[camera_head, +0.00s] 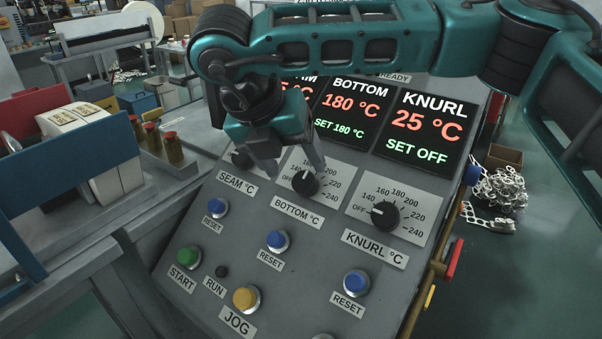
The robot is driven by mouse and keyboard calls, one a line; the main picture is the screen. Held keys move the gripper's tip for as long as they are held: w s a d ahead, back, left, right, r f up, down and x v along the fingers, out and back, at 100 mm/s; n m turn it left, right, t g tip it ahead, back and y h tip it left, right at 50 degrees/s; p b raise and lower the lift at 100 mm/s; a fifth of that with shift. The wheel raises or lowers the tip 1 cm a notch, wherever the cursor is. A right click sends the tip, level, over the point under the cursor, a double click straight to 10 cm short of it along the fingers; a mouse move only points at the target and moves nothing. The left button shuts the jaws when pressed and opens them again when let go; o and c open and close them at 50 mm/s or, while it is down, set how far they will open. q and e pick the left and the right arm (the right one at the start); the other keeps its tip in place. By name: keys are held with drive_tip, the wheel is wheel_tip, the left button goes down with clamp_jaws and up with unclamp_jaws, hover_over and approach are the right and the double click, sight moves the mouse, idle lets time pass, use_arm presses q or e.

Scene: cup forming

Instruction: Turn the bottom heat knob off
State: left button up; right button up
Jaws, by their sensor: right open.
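The bottom heat knob (306,184) is a round black dial on the sloped grey control panel, above the label "BOTTOM °C". Its scale runs from OFF at the left to 240, and its upper part is partly covered by my gripper. The bottom display (348,104) reads 180 °C and SET 180 °C. My right gripper (293,170) is open, its fingers pointing down just above and to the left of the bottom knob. I cannot tell whether a finger touches the knob. My left gripper is not in view.
The knurl knob (385,214) sits to the right, pointing to OFF under a display (425,127) reading SET OFF. The seam knob (241,158) is partly hidden by my gripper. Blue reset buttons (278,241), a green start button (187,256) and a yellow jog button (246,298) stand below.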

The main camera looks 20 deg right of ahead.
sight(302, 179)
drive_tip(key=shift+x, duration=2.35)
drive_tip(key=c, duration=1.1)
